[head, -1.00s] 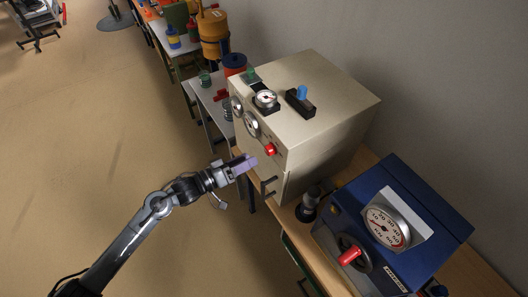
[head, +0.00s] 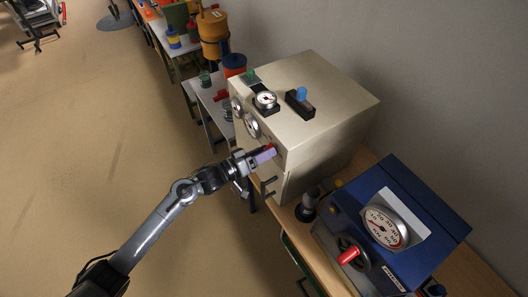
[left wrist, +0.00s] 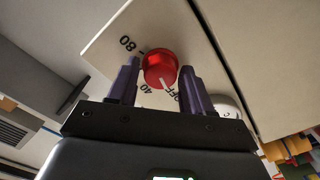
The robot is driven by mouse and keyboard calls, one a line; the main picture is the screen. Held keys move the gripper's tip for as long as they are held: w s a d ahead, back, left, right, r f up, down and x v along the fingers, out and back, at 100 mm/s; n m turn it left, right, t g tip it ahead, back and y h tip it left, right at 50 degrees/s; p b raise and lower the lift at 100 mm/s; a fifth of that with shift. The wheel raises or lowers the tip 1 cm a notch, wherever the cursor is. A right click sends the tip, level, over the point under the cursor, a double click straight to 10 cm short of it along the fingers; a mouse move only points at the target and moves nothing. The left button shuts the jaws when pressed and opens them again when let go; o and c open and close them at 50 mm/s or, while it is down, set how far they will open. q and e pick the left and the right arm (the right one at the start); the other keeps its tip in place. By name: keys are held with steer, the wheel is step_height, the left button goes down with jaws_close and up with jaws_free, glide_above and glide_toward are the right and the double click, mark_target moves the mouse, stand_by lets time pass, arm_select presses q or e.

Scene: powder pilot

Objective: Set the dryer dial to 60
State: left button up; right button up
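The dryer is the cream box (head: 325,115) on the bench in the head view. Its red dial (head: 270,147) on the front face is partly covered by my left gripper (head: 266,154). In the left wrist view the red dial (left wrist: 159,66) stands just beyond and between the purple fingertips of my left gripper (left wrist: 160,72). The fingers are apart, with no clear grip on the dial. The labels 80, 40 and OFF show around the dial. Its white pointer line lies on the side between 40 and OFF; the exact setting is unclear. My right gripper is not in view.
Two round gauges (head: 251,124) sit on the dryer's front, left of the dial. A dark door handle (head: 269,188) sticks out below it. A blue machine (head: 400,220) with a large gauge and red-handled wheel stands to the right.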

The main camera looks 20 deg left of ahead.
arm_select(q)
steer(key=c, duration=0.7)
steer(key=shift+m, duration=0.5)
steer(key=shift+s+d+m+b, duration=0.1)
steer(key=shift+m+b, duration=3.2)
steer(key=shift+m, duration=6)
